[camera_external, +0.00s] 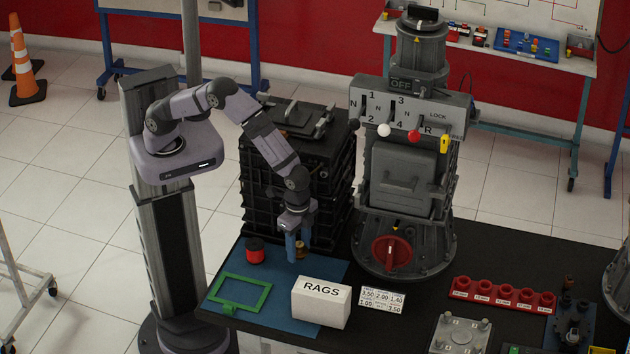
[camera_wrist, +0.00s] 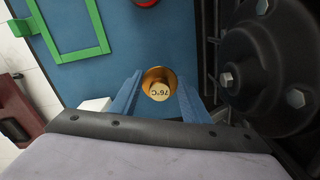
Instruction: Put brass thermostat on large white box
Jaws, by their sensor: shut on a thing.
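The brass thermostat (camera_wrist: 159,83) is a round brass piece with a pale face marked 76°C. It sits between the two blue fingers of my gripper (camera_wrist: 157,97) in the wrist view. In the external view my gripper (camera_external: 298,248) is low over the blue mat, and the thermostat (camera_external: 302,252) shows partly behind the fingers. My gripper is shut on it. I cannot tell whether it touches the mat. The large white box (camera_external: 321,302), lettered RAGS, stands in front and to the right of my gripper, and its top looks bare.
The blue mat (camera_external: 215,298) also holds a green frame (camera_external: 240,293) and a red and black round item (camera_external: 255,250). A black crate (camera_external: 340,190) stands close behind my gripper. A white number card (camera_external: 382,299) and a grey machine with a red knob (camera_external: 390,252) are to the right.

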